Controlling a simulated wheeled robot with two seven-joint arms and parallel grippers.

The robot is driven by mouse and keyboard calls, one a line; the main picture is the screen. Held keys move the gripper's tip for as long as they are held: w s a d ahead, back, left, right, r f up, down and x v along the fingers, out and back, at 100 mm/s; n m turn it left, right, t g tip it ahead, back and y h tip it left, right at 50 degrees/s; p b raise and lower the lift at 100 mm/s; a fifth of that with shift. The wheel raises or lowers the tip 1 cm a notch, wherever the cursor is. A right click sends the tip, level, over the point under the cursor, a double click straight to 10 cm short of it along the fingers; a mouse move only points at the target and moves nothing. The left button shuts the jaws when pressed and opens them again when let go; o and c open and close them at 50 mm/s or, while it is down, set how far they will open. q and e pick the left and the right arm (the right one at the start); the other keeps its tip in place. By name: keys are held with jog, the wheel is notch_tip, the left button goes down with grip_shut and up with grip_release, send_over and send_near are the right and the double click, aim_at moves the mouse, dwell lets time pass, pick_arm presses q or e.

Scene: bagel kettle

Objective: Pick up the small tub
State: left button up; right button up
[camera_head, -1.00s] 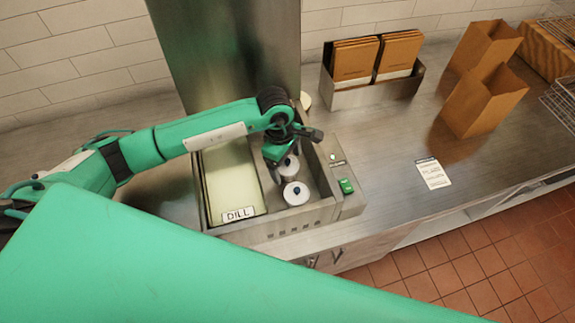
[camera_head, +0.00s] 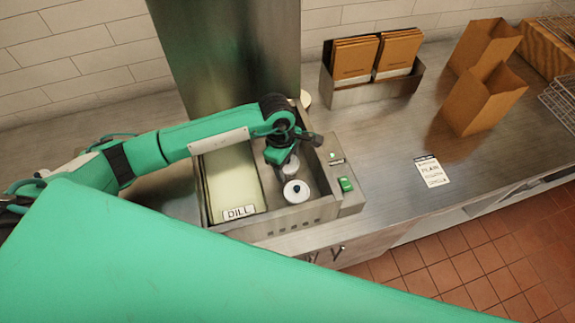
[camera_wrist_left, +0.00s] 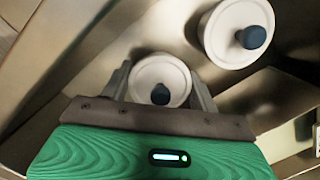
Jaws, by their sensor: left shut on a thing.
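Two small tubs with pale round lids and dark knobs stand in the right-hand well of the steel unit (camera_head: 265,232). My left gripper (camera_head: 277,160) reaches down into this well over the rear tub (camera_head: 291,166) and partly hides it. In the left wrist view, the gripper (camera_wrist_left: 160,88) has one finger on each side of this tub (camera_wrist_left: 158,68) and is shut on it. I cannot tell whether the tub is off the floor of the well. The other tub (camera_head: 297,191) stands just in front, free; it also shows in the left wrist view (camera_wrist_left: 232,30). My right gripper is out of view.
A pale rectangular bin labelled DILL (camera_head: 230,180) fills the left well. A green switch (camera_head: 346,184) is on the unit's right side. A holder of brown packets (camera_head: 372,92), paper bags (camera_head: 482,98) and a card (camera_head: 432,171) stand or lie on the counter to the right.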

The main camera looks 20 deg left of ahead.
pick_arm(q)
jog(key=shift+r, duration=0.15)
notch_tip(320, 180, up, 20)
jog(key=b, duration=0.6)
